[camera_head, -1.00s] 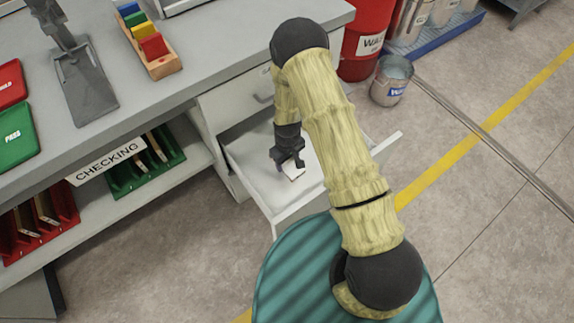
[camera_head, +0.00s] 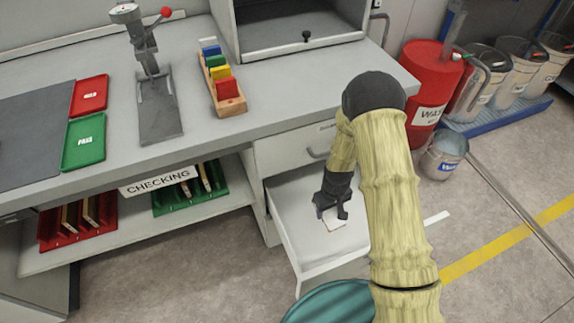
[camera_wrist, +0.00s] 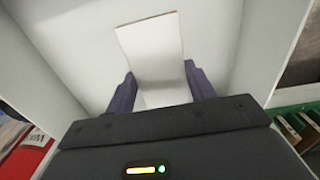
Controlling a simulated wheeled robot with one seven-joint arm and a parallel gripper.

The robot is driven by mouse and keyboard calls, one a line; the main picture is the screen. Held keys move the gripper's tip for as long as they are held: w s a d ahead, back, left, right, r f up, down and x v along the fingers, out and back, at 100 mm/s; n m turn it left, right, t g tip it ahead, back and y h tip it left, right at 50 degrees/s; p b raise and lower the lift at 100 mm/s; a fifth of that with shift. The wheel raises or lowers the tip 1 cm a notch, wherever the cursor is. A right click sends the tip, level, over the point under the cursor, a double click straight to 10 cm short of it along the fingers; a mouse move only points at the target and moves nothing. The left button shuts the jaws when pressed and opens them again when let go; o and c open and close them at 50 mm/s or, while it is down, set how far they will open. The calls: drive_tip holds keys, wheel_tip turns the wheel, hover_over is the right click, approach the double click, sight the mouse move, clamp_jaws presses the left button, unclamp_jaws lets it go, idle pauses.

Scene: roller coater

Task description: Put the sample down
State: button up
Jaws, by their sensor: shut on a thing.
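The sample is a flat white panel (camera_wrist: 152,48) with thin brown edges, held upright or tilted between the fingers of my gripper (camera_wrist: 162,88) in the wrist view. In the head view my gripper (camera_head: 333,208) is inside the open white drawer (camera_head: 300,240), with the panel (camera_head: 336,226) showing small below the fingers. My gripper is shut on the panel. I cannot tell whether the panel touches the drawer floor. The drawer's right part is hidden behind my arm.
The bench top (camera_head: 310,112) above the drawer holds a red tray (camera_head: 89,95), a green tray (camera_head: 84,139) and a wooden block rack (camera_head: 222,88). Below it a shelf carries a red rack (camera_head: 78,221) and a green rack (camera_head: 190,195). A red waste drum (camera_head: 425,88) and a bucket (camera_head: 443,156) stand at right.

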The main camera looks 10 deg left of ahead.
drive_tip(key=w+d+r+m, duration=0.4)
drive_tip(key=d+r+m, duration=0.3)
drive_tip(key=d+r, duration=0.5)
drive_tip(key=shift+d+r, duration=0.3)
drive_tip(key=shift+d, duration=0.25)
drive_tip(key=shift+d, duration=0.1)
